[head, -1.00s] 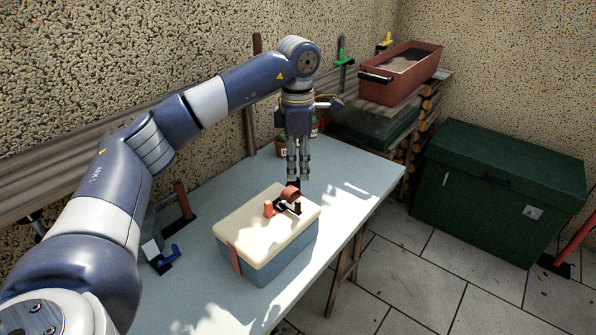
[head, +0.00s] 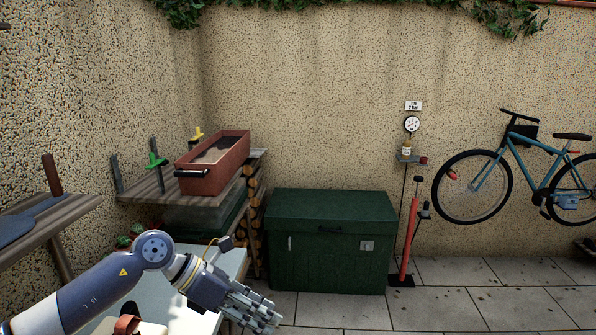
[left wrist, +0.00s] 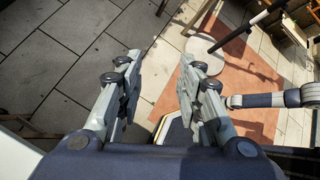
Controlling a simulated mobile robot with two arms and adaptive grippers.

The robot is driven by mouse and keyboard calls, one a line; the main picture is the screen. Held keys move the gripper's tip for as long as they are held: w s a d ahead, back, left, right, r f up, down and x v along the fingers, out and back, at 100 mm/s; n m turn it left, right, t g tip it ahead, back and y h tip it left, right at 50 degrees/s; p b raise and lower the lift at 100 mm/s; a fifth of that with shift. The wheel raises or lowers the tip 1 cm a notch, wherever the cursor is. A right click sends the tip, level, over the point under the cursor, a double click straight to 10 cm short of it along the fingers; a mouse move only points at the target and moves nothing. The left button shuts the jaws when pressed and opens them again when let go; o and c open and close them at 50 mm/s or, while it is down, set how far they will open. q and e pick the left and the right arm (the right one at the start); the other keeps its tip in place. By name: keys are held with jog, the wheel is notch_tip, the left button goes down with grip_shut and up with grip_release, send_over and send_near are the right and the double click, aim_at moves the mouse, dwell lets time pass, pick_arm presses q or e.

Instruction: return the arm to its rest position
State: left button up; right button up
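My left arm comes in from the lower left in the head view. Its gripper (head: 255,312) is past the table's right edge in the picture, tilted down and to the right. In the left wrist view the two fingers (left wrist: 162,75) stand apart with nothing between them, and paving shows beyond. My right gripper is not in the head view. A grey arm-like part at the right of the left wrist view shows no gripper that I can make out.
The table (head: 180,318) and a bit of the cool box (head: 150,328) show at the bottom left. A green chest (head: 325,245) stands against the wall. A red planter (head: 213,165) is on the shelf. A pump (head: 408,240) and bicycle (head: 535,170) are at right.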

pick_arm(q)
jog(key=s+d+r+n+t+h, duration=0.2)
jog(key=d+r+n+t+h, duration=0.5)
jog(key=d+r+n+h, duration=0.35)
jog(key=w+a+n+t+y, duration=0.3)
jog(key=a+n+t+y, duration=0.5)
jog(key=n+t, duration=0.5)
jog(key=s+a+f+n+g+y, duration=0.2)
jog(key=a+f+n+g+y, duration=0.1)
jog(key=a+f+n+y, duration=0.45)
jog(key=s+a+f+n+g+y, duration=0.3)
jog(key=a+f+n+y, duration=0.1)
jog(key=f+n, duration=0.55)
jog(key=s+a+f+n+g, duration=0.25)
jog(key=s+f+g, duration=0.45)
jog(key=s, duration=0.5)
jog(key=s+a+f+n+g, duration=0.1)
jog(key=s+f+n+g, duration=0.25)
jog(key=s+f, duration=0.75)
jog(key=s+f+g, duration=0.2)
jog(key=s+f, duration=0.1)
jog(key=f, duration=2.1)
jog(key=s+a+f+g, duration=0.1)
jog(key=s+a+f, duration=0.2)
jog(key=s+f, duration=1.3)
jog(key=shift+s+a+f+m+y, duration=0.2)
jog(key=shift+s+f+m+y, duration=0.2)
jog(key=shift+s, duration=0.25)
